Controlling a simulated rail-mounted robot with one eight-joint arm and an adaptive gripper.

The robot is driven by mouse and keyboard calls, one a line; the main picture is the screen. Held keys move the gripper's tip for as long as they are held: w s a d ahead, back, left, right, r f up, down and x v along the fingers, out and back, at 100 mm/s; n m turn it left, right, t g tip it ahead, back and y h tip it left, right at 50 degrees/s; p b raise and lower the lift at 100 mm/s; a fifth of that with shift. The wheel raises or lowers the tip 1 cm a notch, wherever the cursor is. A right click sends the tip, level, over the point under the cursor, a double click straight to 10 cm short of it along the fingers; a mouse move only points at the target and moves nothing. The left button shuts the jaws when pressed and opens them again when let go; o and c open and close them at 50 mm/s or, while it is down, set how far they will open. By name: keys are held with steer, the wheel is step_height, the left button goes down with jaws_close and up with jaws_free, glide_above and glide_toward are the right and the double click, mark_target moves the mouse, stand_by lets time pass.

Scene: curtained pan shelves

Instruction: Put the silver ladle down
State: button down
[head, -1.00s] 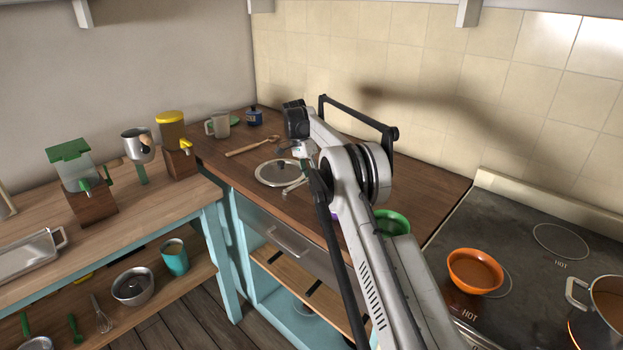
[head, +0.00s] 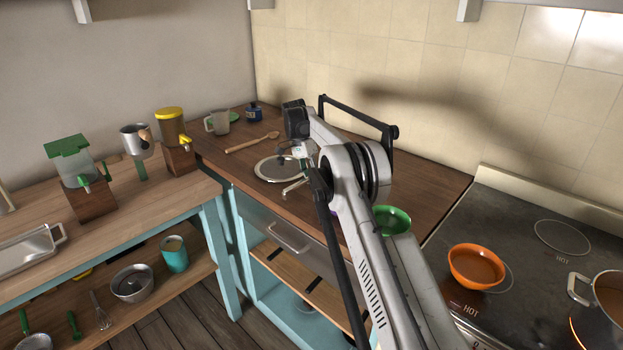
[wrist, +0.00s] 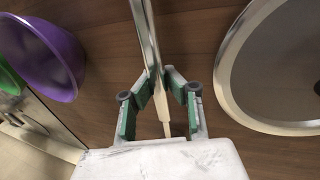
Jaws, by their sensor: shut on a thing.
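The silver ladle (wrist: 151,38) shows in the wrist view as a narrow metal handle running up out of the picture from between my fingers. My gripper (wrist: 160,77) is shut on this handle, with a green-padded finger on each side. The ladle's bowl end is out of the wrist view. In the head view my gripper (head: 302,168) is low over the wooden counter (head: 425,190), just right of a lid, and partly hidden by my arm. I cannot tell whether the ladle touches the counter.
A round lid (head: 266,166) lies close beside my gripper. A purple bowl (wrist: 45,50) and a green bowl (head: 394,217) are near the counter's front edge. A wooden spoon (head: 248,144) lies behind the lid. An orange bowl (head: 476,266) stands on the stove.

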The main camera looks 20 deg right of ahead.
steer(key=shift+f, duration=0.2)
steer(key=c, duration=1.7)
jaws_free()
steer(key=shift+c, duration=0.2)
steer(key=c, duration=0.4)
steer(key=shift+p+v, duration=0.7)
steer(key=shift+v, duration=0.8)
